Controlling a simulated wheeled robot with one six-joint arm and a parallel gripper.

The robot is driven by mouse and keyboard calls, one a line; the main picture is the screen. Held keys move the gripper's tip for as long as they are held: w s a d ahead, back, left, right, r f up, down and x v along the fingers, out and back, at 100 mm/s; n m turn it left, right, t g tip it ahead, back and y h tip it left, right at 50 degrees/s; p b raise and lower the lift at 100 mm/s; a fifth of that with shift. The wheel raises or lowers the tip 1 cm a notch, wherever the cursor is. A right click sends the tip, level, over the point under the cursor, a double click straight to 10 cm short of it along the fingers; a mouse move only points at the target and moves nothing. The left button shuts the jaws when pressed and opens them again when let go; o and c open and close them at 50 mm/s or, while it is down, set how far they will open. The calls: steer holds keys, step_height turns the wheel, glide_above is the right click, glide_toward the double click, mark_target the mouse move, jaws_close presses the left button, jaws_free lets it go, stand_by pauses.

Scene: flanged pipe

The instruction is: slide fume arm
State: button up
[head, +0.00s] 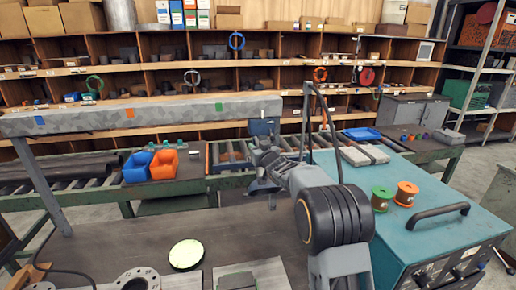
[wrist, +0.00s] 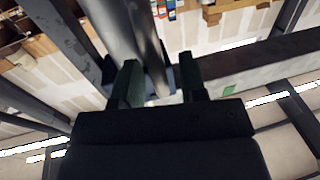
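A long grey speckled beam (head: 150,115) with orange and green marks runs across the left half of the head view. A blue block (head: 263,127) sits by its right end. My gripper (head: 265,152) is just below that block, small and partly hidden by my arm. In the wrist view, my gripper (wrist: 160,82) has its two dark green fingers apart. A smooth grey tube (wrist: 138,40), which looks like part of the fume arm, runs down towards the gap, nearer the left finger. I cannot tell whether it touches. The beam's green mark (wrist: 228,90) shows at right.
A dark worktable (head: 130,235) with flanges and a pale yellow disc (head: 186,254) lies in front. Blue and orange bins (head: 163,164) stand by the roller conveyor. A teal welding machine (head: 430,235) with two spools is at right. A support post (head: 42,187) stands at left.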

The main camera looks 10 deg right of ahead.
jaws_close()
steer(key=shift+a, duration=0.1)
stand_by(0.4)
